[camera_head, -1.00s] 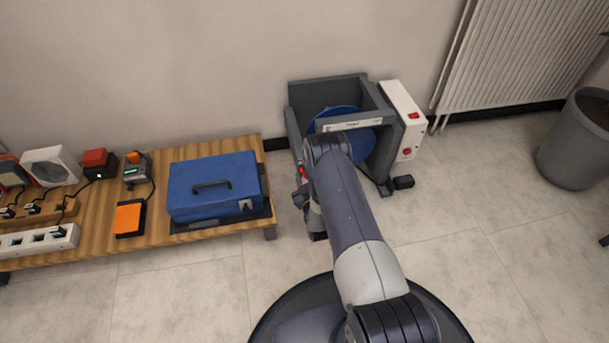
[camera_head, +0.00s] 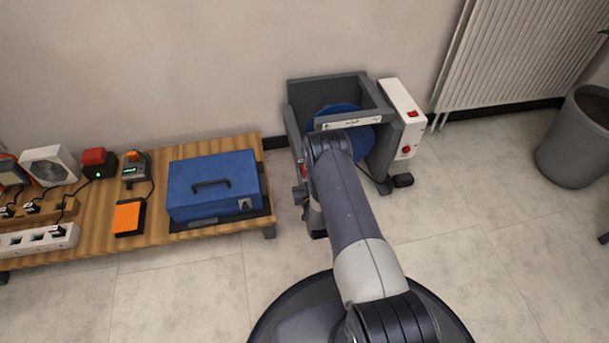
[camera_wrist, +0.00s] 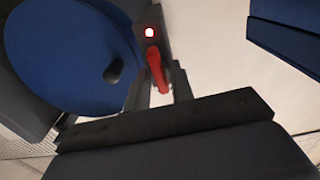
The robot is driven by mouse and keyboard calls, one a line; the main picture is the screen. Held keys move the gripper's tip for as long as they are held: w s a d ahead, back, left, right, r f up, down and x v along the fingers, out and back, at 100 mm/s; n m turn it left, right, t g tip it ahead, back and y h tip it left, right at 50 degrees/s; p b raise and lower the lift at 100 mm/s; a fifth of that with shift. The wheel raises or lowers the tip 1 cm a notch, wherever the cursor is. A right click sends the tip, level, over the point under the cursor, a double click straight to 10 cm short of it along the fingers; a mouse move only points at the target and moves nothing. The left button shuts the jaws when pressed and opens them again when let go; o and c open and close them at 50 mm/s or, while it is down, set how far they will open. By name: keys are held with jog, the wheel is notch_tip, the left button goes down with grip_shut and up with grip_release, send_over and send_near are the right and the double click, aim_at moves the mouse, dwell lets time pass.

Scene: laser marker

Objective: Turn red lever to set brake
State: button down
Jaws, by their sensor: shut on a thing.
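The red lever (camera_wrist: 156,70) shows in the wrist view, on a dark grey mount beside a blue disc (camera_wrist: 65,50). My gripper (camera_wrist: 159,82) has its two dark fingers on either side of the lever and is shut on it. In the head view, the grey frame (camera_head: 328,88) holds the blue disc (camera_head: 360,140). My arm covers part of the frame, and only a small bit of red shows at its left side by my gripper (camera_head: 302,187).
A low wooden table (camera_head: 150,192) at the left carries a blue case (camera_head: 212,188) and several small devices. A white switch box (camera_head: 402,110) stands on the frame's right side. A grey bin (camera_head: 575,140) and a radiator (camera_head: 515,55) are at the right. The front floor is clear.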

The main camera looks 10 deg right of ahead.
jog(key=shift+m, duration=0.3)
jog(key=c, duration=1.5)
grip_release()
